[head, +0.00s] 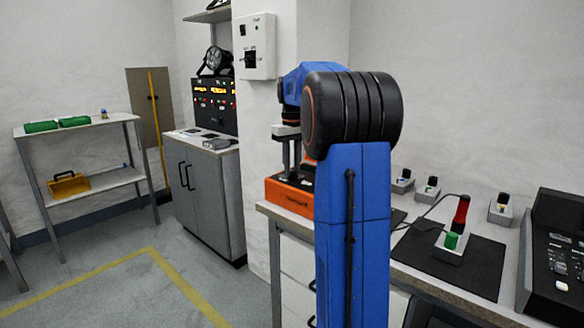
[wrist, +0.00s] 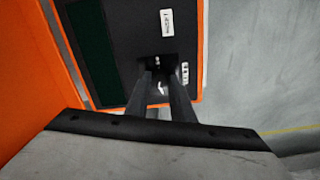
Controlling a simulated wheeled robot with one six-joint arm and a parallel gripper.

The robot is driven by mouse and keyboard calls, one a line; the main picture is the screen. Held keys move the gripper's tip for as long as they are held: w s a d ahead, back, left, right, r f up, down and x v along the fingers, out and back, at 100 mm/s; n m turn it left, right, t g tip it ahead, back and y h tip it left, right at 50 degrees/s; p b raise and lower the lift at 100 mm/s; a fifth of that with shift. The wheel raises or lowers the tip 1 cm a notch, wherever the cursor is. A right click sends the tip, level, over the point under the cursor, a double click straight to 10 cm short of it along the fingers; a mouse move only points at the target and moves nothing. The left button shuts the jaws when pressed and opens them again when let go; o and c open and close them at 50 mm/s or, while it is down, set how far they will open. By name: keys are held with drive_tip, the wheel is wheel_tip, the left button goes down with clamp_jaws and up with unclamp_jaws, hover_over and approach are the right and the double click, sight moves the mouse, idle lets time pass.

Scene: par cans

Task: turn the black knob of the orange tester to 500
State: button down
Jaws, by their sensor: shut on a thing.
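The orange tester (head: 288,197) sits on the end of the bench in the head view, under my gripper (head: 291,172). In the wrist view its orange casing (wrist: 28,62) frames a dark face (wrist: 128,22) with a dark green strip. My gripper (wrist: 160,82) points at this face, and its two fingers are shut on the black knob (wrist: 157,64). The knob is mostly hidden between the fingers, and its pointer cannot be made out. White markings show beside the fingers, but they are too small to read. In the head view the knob is hidden.
Right of my arm, the bench holds a black mat (head: 478,268), a red-and-black tool (head: 460,212), small grey blocks and a black console (head: 556,255). A grey cabinet (head: 212,190) stands behind left. The floor (head: 120,285) at front left is clear.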

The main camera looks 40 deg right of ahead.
drive_tip(key=m, duration=0.4)
drive_tip(key=shift+m, duration=0.3)
drive_tip(key=m, duration=0.3)
drive_tip(key=shift+m, duration=0.3)
drive_tip(key=m, duration=0.4)
drive_tip(key=shift+m, duration=0.3)
drive_tip(key=m, duration=0.4)
drive_tip(key=shift+m, duration=0.3)
drive_tip(key=m, duration=0.3)
drive_tip(key=shift+m, duration=0.3)
drive_tip(key=m, duration=0.8)
drive_tip(key=shift+m, duration=1.8)
